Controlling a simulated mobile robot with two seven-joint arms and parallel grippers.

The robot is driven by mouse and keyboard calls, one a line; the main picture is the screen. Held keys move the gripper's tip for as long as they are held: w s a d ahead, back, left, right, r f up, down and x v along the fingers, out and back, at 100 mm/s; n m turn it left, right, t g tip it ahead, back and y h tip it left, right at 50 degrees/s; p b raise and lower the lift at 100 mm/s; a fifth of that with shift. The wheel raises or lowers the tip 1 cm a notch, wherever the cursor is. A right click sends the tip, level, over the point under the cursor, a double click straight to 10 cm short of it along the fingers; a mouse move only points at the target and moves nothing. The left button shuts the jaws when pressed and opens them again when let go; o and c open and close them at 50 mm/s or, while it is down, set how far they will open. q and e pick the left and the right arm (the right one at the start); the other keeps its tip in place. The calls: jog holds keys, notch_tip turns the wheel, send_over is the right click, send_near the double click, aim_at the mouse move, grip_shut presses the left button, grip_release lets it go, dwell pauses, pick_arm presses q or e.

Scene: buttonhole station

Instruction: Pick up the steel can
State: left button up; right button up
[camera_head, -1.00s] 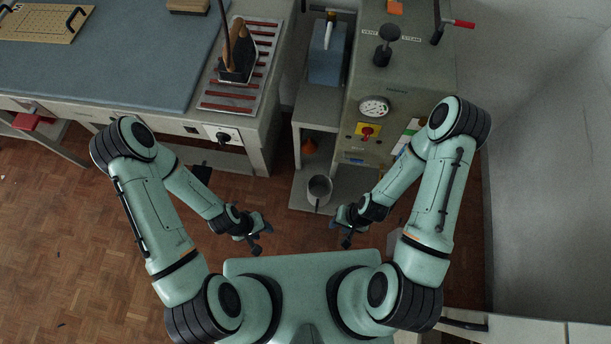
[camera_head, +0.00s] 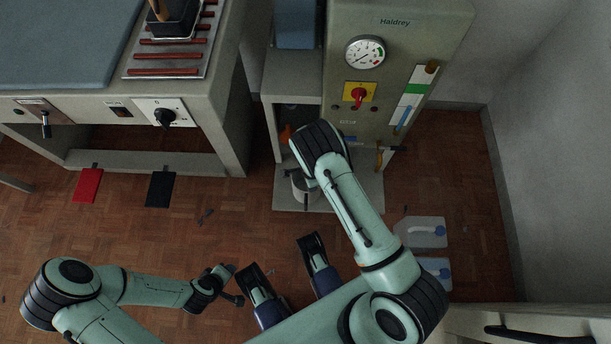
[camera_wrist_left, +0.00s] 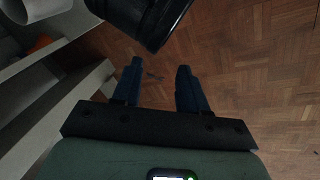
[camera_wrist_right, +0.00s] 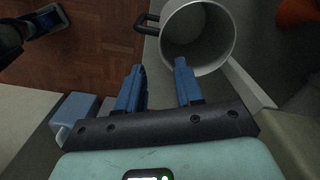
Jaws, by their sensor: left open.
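The steel can (camera_head: 303,190), an open grey pot with a dark side handle, stands on the low ledge in front of the grey machine. My right arm partly covers it in the head view. In the right wrist view, the can (camera_wrist_right: 213,66) lies just beyond my right gripper (camera_wrist_right: 158,68), with its handle at upper left. The fingers are apart; the right-hand finger overlaps the can's near rim in the picture, and I cannot tell whether it touches. My left gripper (camera_head: 234,284) is open and empty over the floor; it also shows in the left wrist view (camera_wrist_left: 157,70).
The grey machine (camera_head: 385,90) rises behind the can. An orange thing (camera_head: 285,134) sits on the shelf beside it. Pale jugs (camera_head: 420,232) stand at right. A red pedal (camera_head: 88,185) and black pedal (camera_head: 160,188) lie at left. Open floor (camera_head: 130,230) lies in front of the bench.

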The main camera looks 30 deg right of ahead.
notch_tip(320, 180, down, 5)
jog(key=shift+s+f+b, duration=0.1)
jog(key=shift+f+b, duration=0.05)
jog(key=shift+b, duration=0.55)
jog(key=shift+f, duration=0.6)
notch_tip(320, 180, down, 6)
jog(key=b, duration=0.2)
jog(key=shift+d, duration=0.2)
pick_arm(q)
notch_tip(320, 180, down, 6)
jog(key=s+a+g, duration=0.1)
jog(key=s+a, duration=0.1)
jog(key=s, duration=0.1)
pick_arm(e)
grip_shut()
pick_arm(q)
jog(key=shift+w, duration=0.1)
